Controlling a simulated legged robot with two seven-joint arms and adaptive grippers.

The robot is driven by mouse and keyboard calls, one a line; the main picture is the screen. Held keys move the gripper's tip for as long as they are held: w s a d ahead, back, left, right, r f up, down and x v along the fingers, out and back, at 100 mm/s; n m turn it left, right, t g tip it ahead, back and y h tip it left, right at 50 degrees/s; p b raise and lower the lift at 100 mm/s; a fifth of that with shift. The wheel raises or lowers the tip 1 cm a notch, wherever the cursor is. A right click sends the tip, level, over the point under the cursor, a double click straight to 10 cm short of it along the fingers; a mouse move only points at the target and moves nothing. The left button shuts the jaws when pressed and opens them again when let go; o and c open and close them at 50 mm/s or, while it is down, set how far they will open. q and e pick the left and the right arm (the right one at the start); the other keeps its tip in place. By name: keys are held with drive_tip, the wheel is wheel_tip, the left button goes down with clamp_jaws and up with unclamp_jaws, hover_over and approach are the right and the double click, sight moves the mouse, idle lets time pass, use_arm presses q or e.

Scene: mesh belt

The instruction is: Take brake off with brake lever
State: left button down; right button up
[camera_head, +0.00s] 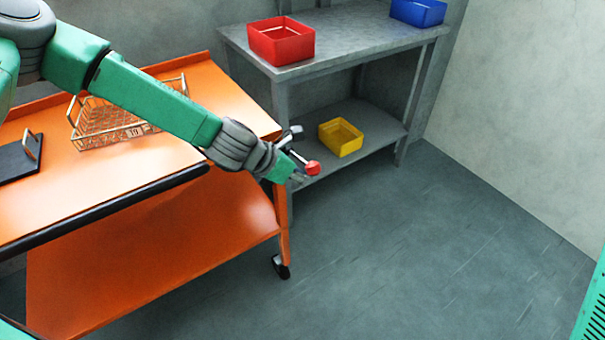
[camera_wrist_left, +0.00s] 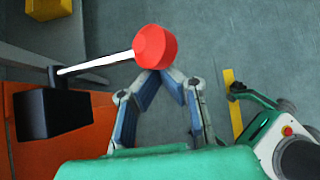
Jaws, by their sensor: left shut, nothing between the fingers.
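The brake lever is a thin pale rod ending in a red knob (camera_head: 313,168), at the right end of the orange cart (camera_head: 235,90). In the left wrist view the red knob (camera_wrist_left: 155,46) is large, and its rod runs left to a black block (camera_wrist_left: 50,112) on the cart. My left gripper (camera_head: 299,178) is beside the knob in the head view. In the wrist view its fingertips (camera_wrist_left: 166,72) meet just below the knob, shut with nothing between them. I cannot tell whether they touch the knob. My right gripper is in neither view.
On the cart top are a wire basket (camera_head: 110,125) and a black plate with a handle (camera_head: 18,160). A grey shelf (camera_head: 345,40) behind carries a red bin (camera_head: 282,42), a blue bin (camera_head: 418,12) and a lower yellow bin (camera_head: 341,138).

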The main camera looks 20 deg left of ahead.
use_arm(q)
drive_tip(key=r+h+p, duration=0.1)
drive_tip(key=r+n+g+h+p, duration=0.1)
drive_tip(key=p, duration=0.1)
drive_tip(key=a+r+n+g+h+p, duration=0.1)
drive_tip(key=shift+w+r+p, duration=0.3)
drive_tip(key=shift+w+p, duration=0.05)
drive_tip(key=shift+w+a+r+h+p, duration=0.15)
drive_tip(key=shift+r+h+p, duration=0.15)
drive_tip(key=shift+r+p, duration=0.45)
drive_tip(key=shift+w+a+r+p, duration=0.15)
drive_tip(key=shift+w+a+p, duration=0.1)
drive_tip(key=shift+p, duration=0.45)
drive_tip(key=shift+s+f, duration=0.15)
drive_tip(key=shift+f, duration=0.05)
approach(310, 164)
drive_tip(key=shift+s+a+f, duration=0.15)
drive_tip(key=shift+s+a, duration=0.4)
drive_tip(key=shift+s, duration=0.1)
drive_tip(key=shift+s+a+f, duration=0.15)
drive_tip(key=shift+s+a, duration=0.4)
drive_tip(key=shift+s, duration=0.1)
